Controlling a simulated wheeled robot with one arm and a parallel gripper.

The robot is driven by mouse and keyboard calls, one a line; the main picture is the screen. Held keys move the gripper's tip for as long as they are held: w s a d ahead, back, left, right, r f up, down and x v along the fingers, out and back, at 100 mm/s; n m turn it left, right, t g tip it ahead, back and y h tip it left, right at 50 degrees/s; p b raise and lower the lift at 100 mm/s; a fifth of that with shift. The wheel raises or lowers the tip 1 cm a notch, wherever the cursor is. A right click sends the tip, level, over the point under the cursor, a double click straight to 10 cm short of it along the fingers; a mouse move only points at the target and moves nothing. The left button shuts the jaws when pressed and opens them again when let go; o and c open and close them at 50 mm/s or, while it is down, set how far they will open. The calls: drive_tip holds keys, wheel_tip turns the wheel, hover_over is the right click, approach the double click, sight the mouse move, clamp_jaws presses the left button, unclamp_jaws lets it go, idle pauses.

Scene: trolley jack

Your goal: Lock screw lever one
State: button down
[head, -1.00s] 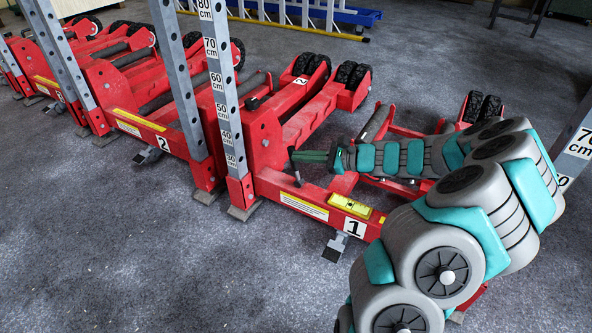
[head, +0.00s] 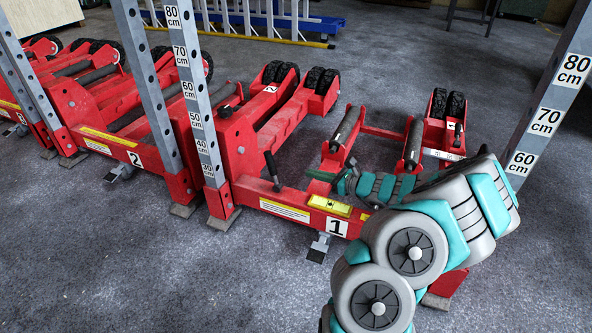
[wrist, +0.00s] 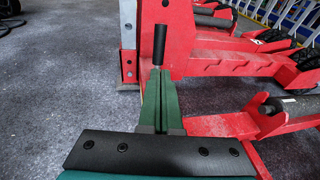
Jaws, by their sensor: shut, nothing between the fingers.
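Jack one (head: 337,228) is the red frame with the number 1 plate. A screw lever (head: 271,166) with a black handle stands on its front beam, near the left post, tilted slightly left in the head view. In the wrist view the handle (wrist: 160,44) looks upright, straight ahead of the fingers. My gripper (head: 308,174) is right of the lever in the head view, low over the beam. Its green fingers (wrist: 159,76) are shut together and empty. The fingertips overlap the lever's foot in the wrist view; I cannot tell whether they touch.
A yellow spirit level (head: 330,206) lies on the beam below my gripper. A perforated grey post (head: 190,90) rises left of the lever, another (head: 545,100) at the right. Another black handle (head: 458,136) stands near the right wheels. Jack two (head: 134,158) is at the left. The floor in front is clear.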

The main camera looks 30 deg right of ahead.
drive_tip(key=b, duration=0.2)
approach(274, 164)
drive_tip(key=x, duration=0.5)
drive_tip(key=shift+a+f, duration=0.1)
drive_tip(key=shift+f, duration=0.05)
drive_tip(key=shift+x, duration=0.9)
drive_tip(key=shift+w+r, duration=0.1)
drive_tip(key=shift+r, duration=0.15)
